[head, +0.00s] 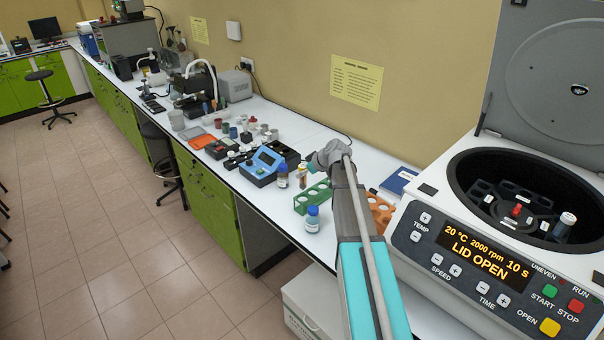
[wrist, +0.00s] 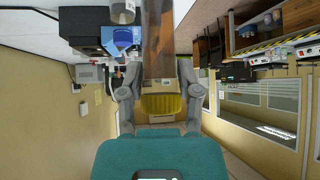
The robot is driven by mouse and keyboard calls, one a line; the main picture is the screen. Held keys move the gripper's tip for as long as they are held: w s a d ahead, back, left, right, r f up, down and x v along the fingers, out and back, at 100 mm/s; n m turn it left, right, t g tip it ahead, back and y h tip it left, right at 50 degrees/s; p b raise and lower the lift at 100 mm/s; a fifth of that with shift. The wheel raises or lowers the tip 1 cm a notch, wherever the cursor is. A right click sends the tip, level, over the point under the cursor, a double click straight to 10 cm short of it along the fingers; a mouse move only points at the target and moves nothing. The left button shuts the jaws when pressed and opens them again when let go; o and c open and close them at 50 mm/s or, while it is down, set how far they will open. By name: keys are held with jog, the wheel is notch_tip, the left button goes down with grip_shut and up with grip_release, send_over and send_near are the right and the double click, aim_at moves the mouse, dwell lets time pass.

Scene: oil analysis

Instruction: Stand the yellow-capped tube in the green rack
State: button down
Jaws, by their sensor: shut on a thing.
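In the wrist view, my gripper (wrist: 160,92) is shut on the yellow-capped tube (wrist: 162,105). The yellow cap sits between the fingers, and the clear tube with brown content extends away from my palm, up the picture. In the head view, my gripper (head: 314,161) is above the bench, just above and behind the green rack (head: 312,197). My own arm partly hides it there. The green rack has round holes and stands on the white bench. A small brownish item (head: 302,177) shows beside the rack; I cannot tell if it is the held tube.
A blue-capped bottle (head: 312,219) stands in front of the green rack. Another small bottle (head: 282,176) stands left of it. An orange rack (head: 380,211) is to the right, partly behind my arm. The open centrifuge (head: 500,245) fills the right side. A blue instrument (head: 264,166) is further left.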

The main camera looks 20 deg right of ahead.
aim_at(303, 189)
jog(key=shift+f+b, duration=3.9)
jog(key=shift+f, duration=0.3)
jog(key=shift+c, duration=1.1)
grip_release()
jog(key=shift+r, duration=0.1)
